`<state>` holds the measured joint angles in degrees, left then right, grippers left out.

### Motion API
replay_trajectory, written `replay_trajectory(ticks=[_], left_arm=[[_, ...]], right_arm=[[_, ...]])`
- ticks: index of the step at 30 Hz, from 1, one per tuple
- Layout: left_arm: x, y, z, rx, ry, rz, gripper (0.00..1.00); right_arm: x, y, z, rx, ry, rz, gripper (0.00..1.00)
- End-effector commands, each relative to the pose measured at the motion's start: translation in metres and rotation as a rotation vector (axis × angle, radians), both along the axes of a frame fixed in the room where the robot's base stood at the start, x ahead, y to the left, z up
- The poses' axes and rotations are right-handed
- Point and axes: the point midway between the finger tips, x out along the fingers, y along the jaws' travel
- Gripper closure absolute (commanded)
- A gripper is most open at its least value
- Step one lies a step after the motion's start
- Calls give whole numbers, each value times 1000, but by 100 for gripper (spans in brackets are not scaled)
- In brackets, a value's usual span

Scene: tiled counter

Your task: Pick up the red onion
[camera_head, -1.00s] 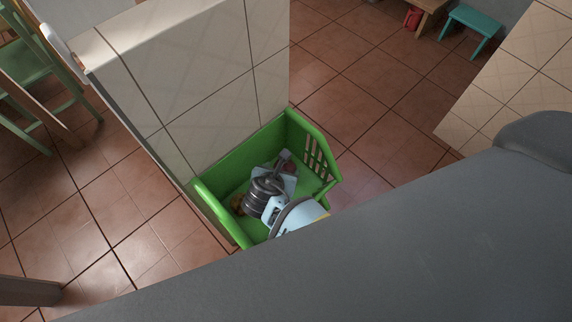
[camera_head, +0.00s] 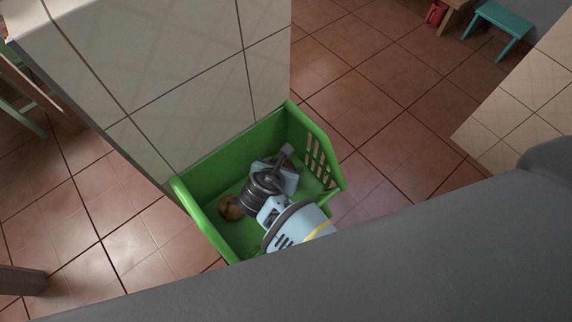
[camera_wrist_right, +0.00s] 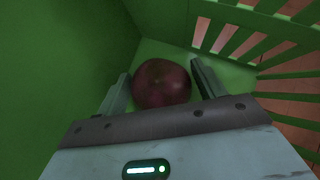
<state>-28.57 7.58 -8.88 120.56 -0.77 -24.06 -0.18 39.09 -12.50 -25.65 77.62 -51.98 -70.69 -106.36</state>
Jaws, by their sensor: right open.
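The red onion (camera_wrist_right: 161,84) is dark red and round. In the right wrist view it lies on the floor of the green crate, between the two open fingers of my right gripper (camera_wrist_right: 160,80). A finger stands on either side of it, and I cannot tell whether either touches it. In the head view my right gripper (camera_head: 285,162) reaches down into the green crate (camera_head: 215,178) and mostly hides the onion. My left gripper is not in view.
A brownish round item (camera_head: 230,207) lies in the crate's left part. The crate's slatted side (camera_head: 320,160) is close to my right gripper. A tiled block (camera_head: 175,75) stands against the crate's back. A teal stool (camera_head: 500,25) is far off on the tiled floor.

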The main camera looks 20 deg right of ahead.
Motion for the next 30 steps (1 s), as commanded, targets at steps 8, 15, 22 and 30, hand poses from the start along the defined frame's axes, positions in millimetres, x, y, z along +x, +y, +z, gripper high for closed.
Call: replay_trajectory(ticks=[8, 15, 22, 30], left_arm=[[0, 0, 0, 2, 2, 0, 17], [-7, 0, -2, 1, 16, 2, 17], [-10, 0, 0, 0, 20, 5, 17], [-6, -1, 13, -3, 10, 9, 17]], right_arm=[[0, 0, 1, 1, -2, 0, 48], [1, 0, 2, 1, -2, 1, 63], [-1, 0, 5, 2, -3, 0, 63], [-2, -1, 35, 2, -8, -1, 63]])
